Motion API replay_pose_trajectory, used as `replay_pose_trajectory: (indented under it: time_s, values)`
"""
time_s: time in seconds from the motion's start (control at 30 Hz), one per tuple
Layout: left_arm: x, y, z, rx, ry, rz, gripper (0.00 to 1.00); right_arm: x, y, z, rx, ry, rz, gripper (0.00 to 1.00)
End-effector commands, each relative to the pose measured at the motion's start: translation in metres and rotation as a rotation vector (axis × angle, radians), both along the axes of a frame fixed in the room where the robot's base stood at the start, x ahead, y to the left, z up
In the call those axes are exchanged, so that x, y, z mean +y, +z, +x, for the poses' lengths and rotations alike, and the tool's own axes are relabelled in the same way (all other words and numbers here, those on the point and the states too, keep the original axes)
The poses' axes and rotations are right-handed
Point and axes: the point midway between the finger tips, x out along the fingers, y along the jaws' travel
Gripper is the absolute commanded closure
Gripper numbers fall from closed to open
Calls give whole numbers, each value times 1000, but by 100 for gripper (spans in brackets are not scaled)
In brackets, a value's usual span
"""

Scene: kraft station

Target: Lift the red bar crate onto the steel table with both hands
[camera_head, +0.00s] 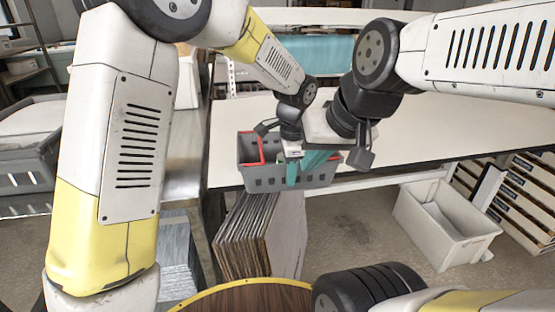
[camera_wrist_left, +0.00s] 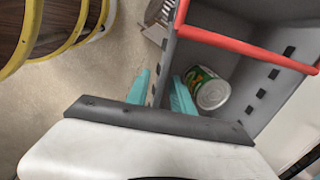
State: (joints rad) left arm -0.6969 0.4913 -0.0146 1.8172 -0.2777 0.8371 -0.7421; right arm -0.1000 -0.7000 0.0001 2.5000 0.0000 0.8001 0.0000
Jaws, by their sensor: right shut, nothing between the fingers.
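The crate (camera_head: 262,184) is grey with red bars, a tin can inside it, at the near edge of the pale worktop. In the left wrist view its grey wall (camera_wrist_left: 163,85), a red bar (camera_wrist_left: 245,40) and the can (camera_wrist_left: 209,90) show. My left gripper (camera_head: 293,165) is at the near wall. Its teal fingers (camera_wrist_left: 161,92) stand apart, one either side of the wall; contact is unclear. My right gripper (camera_head: 320,160) is shut and empty over the crate's right part, close beside the left one. The grippers hide much of the crate.
The pale worktop (camera_head: 430,125) is clear to the right. Stacked boards (camera_head: 245,235) stand below the crate. A white bin (camera_head: 440,225) is on the floor at right. A round yellow-rimmed top (camera_head: 245,298) is at the bottom. A grey tub (camera_head: 30,160) stands at left.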

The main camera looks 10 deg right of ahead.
Motion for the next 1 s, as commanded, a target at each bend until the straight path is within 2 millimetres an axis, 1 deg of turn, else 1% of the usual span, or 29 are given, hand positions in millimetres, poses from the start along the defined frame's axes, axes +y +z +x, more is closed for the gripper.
replay_pose_trajectory:
  time_s: [0.03,0.2,0.3,0.5,0.53,0.6,0.67,1.0]
  values:
    - [0,-10,0,4,0,4,72,0,0,0,0,0,0,100]
    - [-1,-32,3,3,2,2,72,0,0,0,0,0,0,100]
    - [-1,-37,4,1,2,0,72,0,0,0,0,0,0,100]
    - [-1,-37,5,0,2,0,72,0,0,0,0,0,0,100]
    - [-1,-37,5,0,2,0,76,0,0,0,0,0,0,100]
    - [-1,-37,5,0,2,0,90,0,0,0,0,0,0,100]
    - [-1,-37,5,0,2,0,100,0,0,0,0,0,0,100]
    - [-1,-37,5,0,2,0,100,0,0,0,0,0,0,100]
